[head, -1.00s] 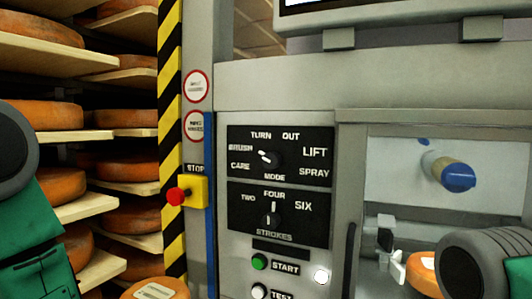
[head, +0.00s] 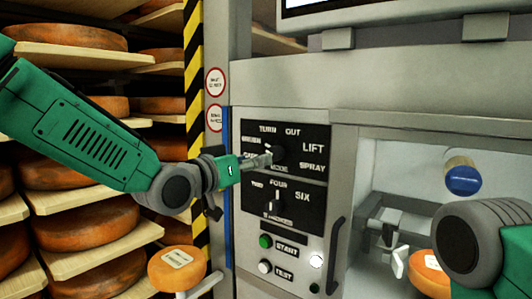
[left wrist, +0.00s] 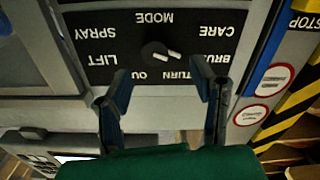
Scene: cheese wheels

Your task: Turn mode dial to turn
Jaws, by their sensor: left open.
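The mode dial (head: 279,152) is a dark round knob on a black panel, with TURN, OUT, LIFT, SPRAY, CARE and BRUSH around it. My left gripper (head: 268,160) is in front of it and partly hides it in the head view. In the left wrist view the dial (left wrist: 160,51) shows upside down, with its white mark toward the BRUSH side. The left gripper's two fingers (left wrist: 163,82) are spread apart and empty; the dial lies beyond their tips, roughly between them. Whether they touch it I cannot tell. My right arm shows at lower right; its gripper is not seen.
Below are the STROKES dial (head: 277,203), a green START button (head: 265,242) and a white TEST button (head: 264,267). A dark door handle (head: 335,255) stands to their right. Cheese shelves fill the left side. A cheese wheel (head: 172,270) sits below my left arm.

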